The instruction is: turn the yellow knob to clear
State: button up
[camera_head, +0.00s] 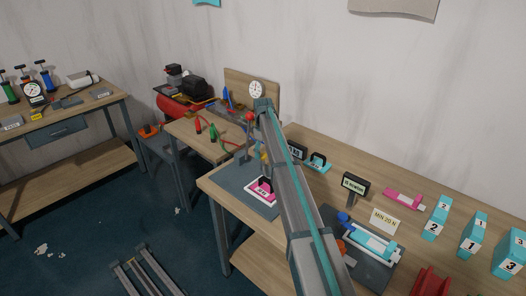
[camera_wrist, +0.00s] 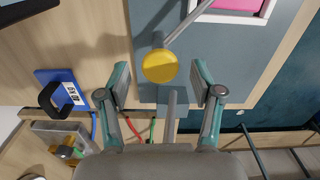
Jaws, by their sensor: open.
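The round yellow knob (camera_wrist: 160,66) is in the wrist view, at upper middle, on a grey stem or post. My gripper (camera_wrist: 160,80) is open, with one finger on each side of the knob and visible gaps between. I cannot tell how far the fingertips are from it in depth. In the head view my arm covers most of the area, and only a small bit of yellow (camera_head: 263,155) shows beside it. No "clear" marking is legible.
A grey plate (camera_wrist: 215,75) lies beneath the knob, with a pink panel (camera_wrist: 240,4) in a white frame. A blue block with a black handle (camera_wrist: 48,98) stands left. In the head view, a black sign (camera_head: 355,184) and turquoise blocks (camera_head: 474,235) stand on the right bench.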

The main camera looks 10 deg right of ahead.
jog(key=shift+f, duration=0.4)
jog(key=shift+c, duration=0.2)
grip_shut()
